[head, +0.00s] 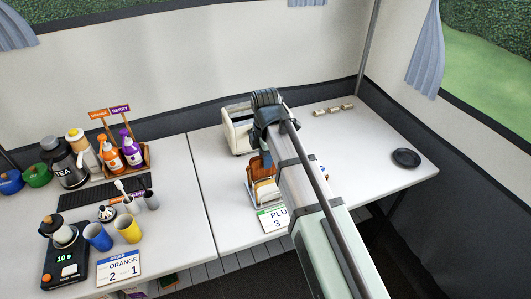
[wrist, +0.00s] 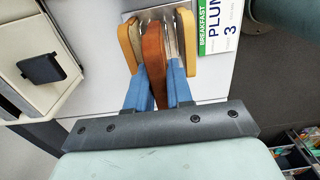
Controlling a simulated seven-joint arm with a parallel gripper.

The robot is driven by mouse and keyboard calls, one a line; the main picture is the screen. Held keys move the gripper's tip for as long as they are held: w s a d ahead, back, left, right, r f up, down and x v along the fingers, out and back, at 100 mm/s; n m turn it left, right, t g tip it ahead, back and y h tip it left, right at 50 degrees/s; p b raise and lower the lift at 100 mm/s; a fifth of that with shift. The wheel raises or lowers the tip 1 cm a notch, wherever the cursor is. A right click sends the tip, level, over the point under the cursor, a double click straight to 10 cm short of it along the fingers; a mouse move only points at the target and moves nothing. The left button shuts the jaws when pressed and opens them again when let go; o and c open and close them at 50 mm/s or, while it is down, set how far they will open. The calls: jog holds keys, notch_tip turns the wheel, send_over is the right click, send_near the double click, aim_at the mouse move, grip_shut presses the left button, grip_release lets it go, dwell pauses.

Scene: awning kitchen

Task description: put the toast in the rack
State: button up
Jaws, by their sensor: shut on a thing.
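My gripper (wrist: 156,72) is shut on a dark brown slice of toast (wrist: 153,48), one blue finger on each side. The held toast is at the metal rack (wrist: 171,32), between paler slices: one on the left (wrist: 132,44) and one on the right (wrist: 186,42). I cannot tell whether its lower edge rests in a slot. In the head view, the rack with a pale slice (head: 265,191) shows beside my arm, which hides part of it. My fingers are mostly hidden there.
A cream toaster (head: 237,131) stands behind the rack, and at the left in the wrist view (wrist: 28,75). A plum sign marked 3 (head: 273,219) is in front of the rack. A black round dish (head: 406,157) lies at the right. Bottles and cups crowd the left table.

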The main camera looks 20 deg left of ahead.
aim_at(266, 176)
jog(key=shift+f, duration=3.55)
jog(key=o, duration=0.9)
jog(key=shift+o, duration=0.3)
jog(key=shift+o, duration=0.8)
jog(key=shift+r, duration=3.5)
